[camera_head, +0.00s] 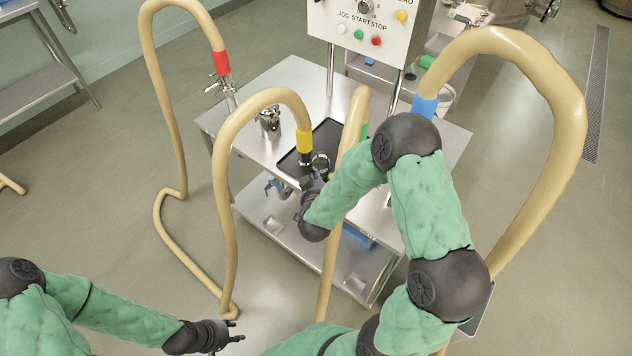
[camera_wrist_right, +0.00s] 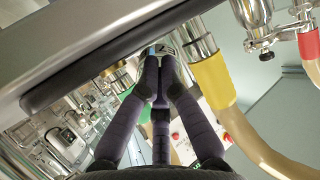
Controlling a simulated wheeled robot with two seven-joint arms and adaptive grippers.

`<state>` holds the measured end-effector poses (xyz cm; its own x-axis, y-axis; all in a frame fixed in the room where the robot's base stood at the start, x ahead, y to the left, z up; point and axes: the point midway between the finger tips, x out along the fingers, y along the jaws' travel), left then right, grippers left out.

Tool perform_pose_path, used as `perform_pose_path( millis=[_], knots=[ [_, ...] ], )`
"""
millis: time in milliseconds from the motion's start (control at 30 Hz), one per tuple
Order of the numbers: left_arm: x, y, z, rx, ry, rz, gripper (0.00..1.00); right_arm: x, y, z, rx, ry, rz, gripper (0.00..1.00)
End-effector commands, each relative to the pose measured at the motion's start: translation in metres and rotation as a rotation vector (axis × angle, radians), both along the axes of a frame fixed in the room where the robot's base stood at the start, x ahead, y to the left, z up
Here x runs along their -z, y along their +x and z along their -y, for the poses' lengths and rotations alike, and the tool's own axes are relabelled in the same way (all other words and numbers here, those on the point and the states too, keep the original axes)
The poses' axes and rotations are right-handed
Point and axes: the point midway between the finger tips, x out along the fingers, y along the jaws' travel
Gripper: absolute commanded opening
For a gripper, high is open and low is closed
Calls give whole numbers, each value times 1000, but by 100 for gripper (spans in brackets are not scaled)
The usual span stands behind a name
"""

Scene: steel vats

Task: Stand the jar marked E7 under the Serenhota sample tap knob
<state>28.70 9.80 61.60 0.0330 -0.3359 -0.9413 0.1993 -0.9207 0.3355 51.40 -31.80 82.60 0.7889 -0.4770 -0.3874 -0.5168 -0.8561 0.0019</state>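My right gripper (camera_wrist_right: 160,75) is at the front edge of the steel table, beside the black tray. In the right wrist view its fingers close in on a small pale, shiny jar (camera_wrist_right: 166,48) with a dark mark, which I cannot read in full. In the head view a round dark-rimmed top (camera_head: 320,163) shows by this gripper, at the tray's edge. My left gripper (camera_head: 237,332) is open and empty, low over the floor at the bottom left. No name on any tap knob is readable, so I cannot tell which is Serenhota.
The steel table (camera_head: 296,75) carries the black tray (camera_head: 289,163) and a chrome fitting (camera_head: 270,122). Hoses with red (camera_head: 221,62), yellow (camera_head: 304,141) and blue (camera_head: 424,106) bands loop around it. A control box (camera_head: 365,28) stands behind. Open floor lies left.

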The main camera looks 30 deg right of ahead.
Motion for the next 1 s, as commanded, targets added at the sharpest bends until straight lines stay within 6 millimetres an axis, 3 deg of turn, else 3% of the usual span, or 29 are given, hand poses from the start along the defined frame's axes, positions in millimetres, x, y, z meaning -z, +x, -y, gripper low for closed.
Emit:
perform_pose_path(
  millis=[367,500,900,1000],
  knots=[
    [4,0,0,0,0,0,40,5,0,0,0,-2,3,0],
    [4,0,0,0,0,0,40,5,0,0,0,-1,2,29],
    [0,0,0,0,0,0,40,1,0,0,0,-1,2,29],
    [-3,0,0,0,0,0,40,-4,-9,-6,-2,-1,1,29]
  ],
)
